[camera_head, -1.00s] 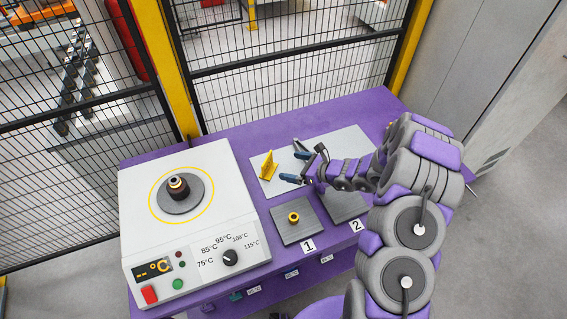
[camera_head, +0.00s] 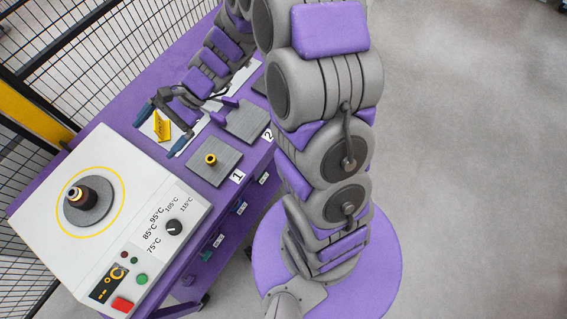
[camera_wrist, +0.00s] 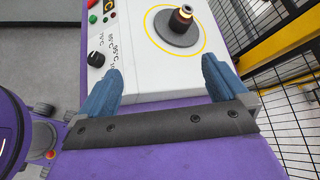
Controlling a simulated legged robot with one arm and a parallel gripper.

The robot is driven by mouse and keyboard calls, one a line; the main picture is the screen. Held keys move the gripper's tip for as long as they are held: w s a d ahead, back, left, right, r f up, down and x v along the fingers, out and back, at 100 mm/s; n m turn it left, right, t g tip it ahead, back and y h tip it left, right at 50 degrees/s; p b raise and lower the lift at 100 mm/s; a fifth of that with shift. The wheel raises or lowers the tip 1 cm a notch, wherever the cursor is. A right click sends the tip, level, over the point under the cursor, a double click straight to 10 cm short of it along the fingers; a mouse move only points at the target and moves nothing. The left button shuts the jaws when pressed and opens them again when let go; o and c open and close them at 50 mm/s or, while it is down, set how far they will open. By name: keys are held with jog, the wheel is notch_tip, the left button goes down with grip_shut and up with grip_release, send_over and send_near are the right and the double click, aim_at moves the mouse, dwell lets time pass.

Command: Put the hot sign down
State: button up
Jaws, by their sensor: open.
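The yellow hot sign (camera_head: 161,125) stands upright on a white sheet (camera_head: 147,127) on the purple table. In the head view my gripper (camera_head: 160,132) is open, with one blue finger on each side of the sign. I cannot tell whether the fingers are around it or above it, and no contact shows. In the wrist view my open gripper (camera_wrist: 161,78) has nothing visible between its fingers, and the sign does not show there.
A white heater (camera_head: 150,195) with a dark ringed part on its round plate stands at the left. Grey plate 1 (camera_head: 225,163) bears a small brass ring (camera_head: 210,160); grey plate 2 (camera_head: 247,122) lies beyond. A mesh fence (camera_head: 75,60) runs behind the purple table (camera_head: 95,150).

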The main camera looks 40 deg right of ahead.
jog(key=s+d+r+n+g+h, duration=0.1)
jog(key=s+d+r+n+h, duration=0.2)
jog(key=s, duration=0.4)
jog(key=s+d+r+n+g+h, duration=0.1)
jog(key=s+r+n+g+h, duration=0.1)
jog(key=s+n, duration=0.35)
jog(key=s+d+r+n+t+h, duration=0.1)
jog(key=s+d+r+n+h, duration=0.1)
jog(key=s+d+h, duration=0.5)
jog(key=s+d+n, duration=0.1)
jog(key=s+d, duration=0.5)
jog(key=s, duration=0.1)
jog(key=shift+d+r+t, duration=0.2)
jog(key=shift+r+t, duration=0.05)
jog(key=shift+t, duration=0.05)
